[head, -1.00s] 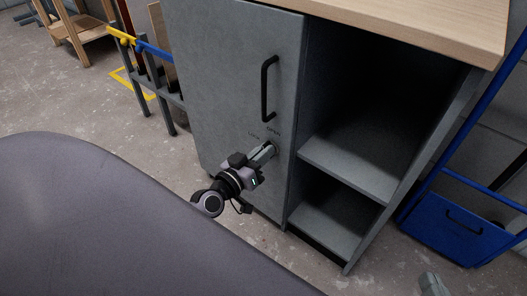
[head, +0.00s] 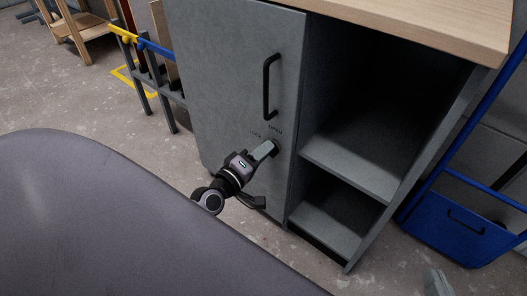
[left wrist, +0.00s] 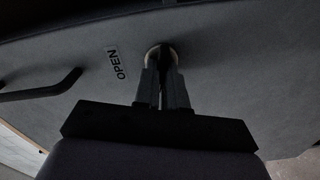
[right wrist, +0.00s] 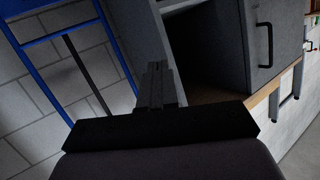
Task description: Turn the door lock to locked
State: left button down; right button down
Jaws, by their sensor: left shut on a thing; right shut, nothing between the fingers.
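The grey cabinet door (head: 225,75) is closed. It carries a small lock (head: 274,146), mostly hidden by my left gripper, with the words LOCK and OPEN printed above it. In the left wrist view the lock (left wrist: 153,51) shows as a pale ring with a dark turn piece, and OPEN is to its left. My left gripper (head: 267,149) is shut on the turn piece, with its fingers (left wrist: 164,72) on either side. I cannot tell exactly which word the turn piece points to. My right gripper (right wrist: 157,70) is shut and empty, away from the door.
A black bar handle (head: 267,86) stands out from the door above the lock. Open shelves (head: 350,165) are to the right of the door. A blue trolley (head: 455,228) stands further right. A rack with yellow and blue bars (head: 150,50) is behind on the left.

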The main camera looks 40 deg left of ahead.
pick_arm(q)
jog(key=n, duration=0.3)
jog(key=shift+f+b, duration=0.1)
jog(key=shift+b, duration=0.2)
pick_arm(e)
jog(key=shift+s+d+r, duration=0.15)
jog(key=shift+d+r, duration=0.05)
pick_arm(q)
jog(key=shift+n, duration=0.5)
pick_arm(e)
jog(key=shift+f, duration=0.1)
pick_arm(q)
jog(key=c, duration=1.2)
grip_release()
